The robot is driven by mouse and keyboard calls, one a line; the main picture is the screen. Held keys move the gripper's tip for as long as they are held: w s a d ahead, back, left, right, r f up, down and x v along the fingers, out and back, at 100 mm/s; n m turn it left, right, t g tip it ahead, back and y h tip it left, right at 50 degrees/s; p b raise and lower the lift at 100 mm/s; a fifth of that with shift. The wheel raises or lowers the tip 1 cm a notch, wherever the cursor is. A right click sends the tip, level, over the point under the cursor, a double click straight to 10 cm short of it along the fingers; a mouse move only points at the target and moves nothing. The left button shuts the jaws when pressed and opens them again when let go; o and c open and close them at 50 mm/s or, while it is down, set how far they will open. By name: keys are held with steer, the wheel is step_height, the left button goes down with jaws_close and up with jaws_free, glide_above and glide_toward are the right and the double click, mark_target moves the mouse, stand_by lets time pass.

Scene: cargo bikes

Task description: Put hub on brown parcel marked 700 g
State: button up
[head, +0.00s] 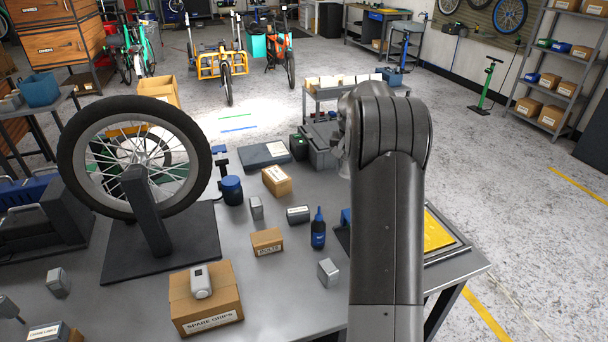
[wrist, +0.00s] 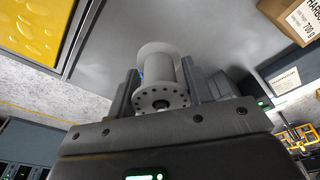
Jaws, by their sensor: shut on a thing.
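The hub (wrist: 160,62), a pale grey spool shape with a ring of holes in its flange, is held between the two dark fingers of my gripper (wrist: 160,92) in the wrist view. My gripper is shut on it. The brown parcel marked 700 g (wrist: 291,14) shows in part at the top right of the wrist view, apart from the hub. In the head view my arm hides most of the gripper, and I cannot make out the hub there. A small brown parcel (head: 276,181) stands mid-bench in that view; its label is too small to read.
A wheel on a stand (head: 150,215) fills the bench's left side. A spare grips box (head: 206,300), a bolts box (head: 267,241), a blue bottle (head: 318,230) and several small grey parts stand around. A yellow tray (head: 436,232) lies right of my arm.

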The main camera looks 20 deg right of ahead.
steer(key=w+a+r+n, duration=0.2)
steer(key=w+a+r, duration=0.2)
steer(key=w+a, duration=0.45)
glide_above(279, 178)
steer(key=f, duration=0.6)
steer(key=shift+s+f, duration=0.2)
steer(key=shift+s, duration=0.05)
steer(key=shift+w+a+f, duration=0.15)
steer(key=shift+f, duration=1.95)
steer(key=shift+f, duration=0.1)
steer(key=o, duration=1.1)
steer(key=shift+c, duration=0.2)
